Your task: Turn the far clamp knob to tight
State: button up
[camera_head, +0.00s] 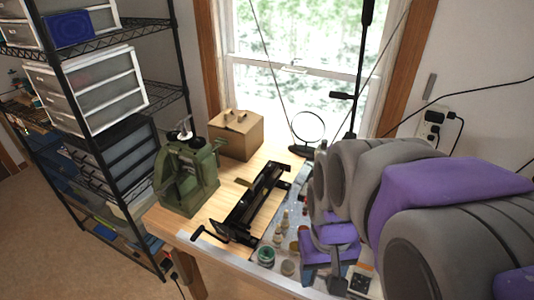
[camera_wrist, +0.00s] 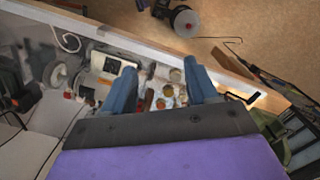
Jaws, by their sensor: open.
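A long black clamp-like metal fixture (camera_head: 252,200) lies along the wooden workbench (camera_head: 226,180). A black crank handle (camera_head: 203,234) sticks out at its near end; a similar handle shows at the right of the wrist view (camera_wrist: 240,97). A black part stands at the fixture's far end (camera_head: 297,152), but I cannot make out which piece is the far clamp knob. My gripper (camera_wrist: 160,88) is open, its two blue fingers apart with nothing held between them. In the head view it hangs over the bench's right side, right of the fixture and apart from it.
A green machine (camera_head: 188,180) stands left of the fixture, with a cardboard box (camera_head: 236,135) behind it. Small bottles and jars (camera_head: 266,256) stand between the fixture and my gripper. A wire shelf (camera_head: 110,110) is at left. A ring on a stand (camera_head: 307,128) is near the window.

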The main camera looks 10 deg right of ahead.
jog(key=w+d+r+t, duration=0.2)
jog(key=w+r, duration=0.1)
jog(key=w, duration=1.3)
jog(key=n+t+p, duration=0.3)
send_over(271, 165)
jog(key=s+d, duration=0.2)
jog(key=s, duration=0.5)
notch_tip(271, 165, down, 2)
jog(key=f, duration=0.1)
jog(key=shift+y, duration=0.5)
jog(key=b+x, duration=0.1)
jog(key=x, duration=1.6)
jog(key=shift+a+r, duration=0.1)
jog(key=shift+a, duration=0.1)
jog(key=c, duration=1)
